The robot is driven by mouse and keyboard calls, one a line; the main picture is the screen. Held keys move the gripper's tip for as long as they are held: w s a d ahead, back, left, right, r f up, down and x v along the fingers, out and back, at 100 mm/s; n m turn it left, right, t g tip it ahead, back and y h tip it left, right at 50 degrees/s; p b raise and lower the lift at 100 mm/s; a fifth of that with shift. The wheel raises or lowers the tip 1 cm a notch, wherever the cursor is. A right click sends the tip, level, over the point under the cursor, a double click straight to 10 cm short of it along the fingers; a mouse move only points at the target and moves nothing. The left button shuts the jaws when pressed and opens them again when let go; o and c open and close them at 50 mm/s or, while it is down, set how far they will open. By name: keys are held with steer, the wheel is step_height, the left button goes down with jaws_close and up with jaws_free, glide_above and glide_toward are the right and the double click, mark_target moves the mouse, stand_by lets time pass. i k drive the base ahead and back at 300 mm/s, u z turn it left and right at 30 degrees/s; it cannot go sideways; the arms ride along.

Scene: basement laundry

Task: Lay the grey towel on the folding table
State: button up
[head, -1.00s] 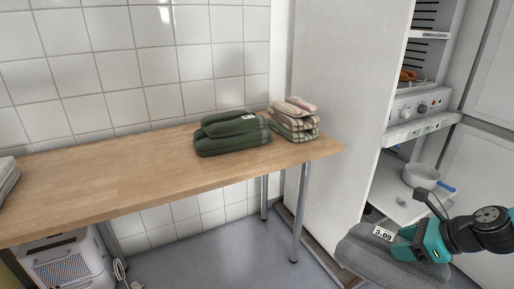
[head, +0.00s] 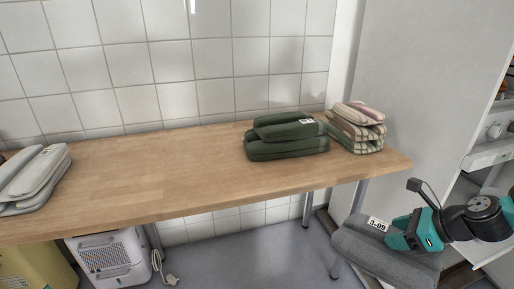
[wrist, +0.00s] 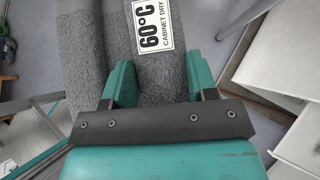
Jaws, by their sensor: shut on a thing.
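The grey towel (head: 378,252) is folded and hangs in my gripper (head: 400,238) at the lower right of the head view, lower than the table top and in front of its right end. In the wrist view the towel (wrist: 98,55) lies between the two teal fingers (wrist: 155,85), with a white label reading "60°C CABINET DRY". My gripper is shut on it. The wooden folding table (head: 150,180) stands against the tiled wall. Its middle is bare.
Folded dark green towels (head: 286,140) and a checked stack (head: 356,128) sit at the table's right end. Light grey folded things (head: 36,182) lie at the left end. A white heater (head: 108,255) and a yellow thing (head: 38,272) stand below. A white cabinet (head: 425,90) is at right.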

mark_target(178, 172)
steer(key=u, duration=1.45)
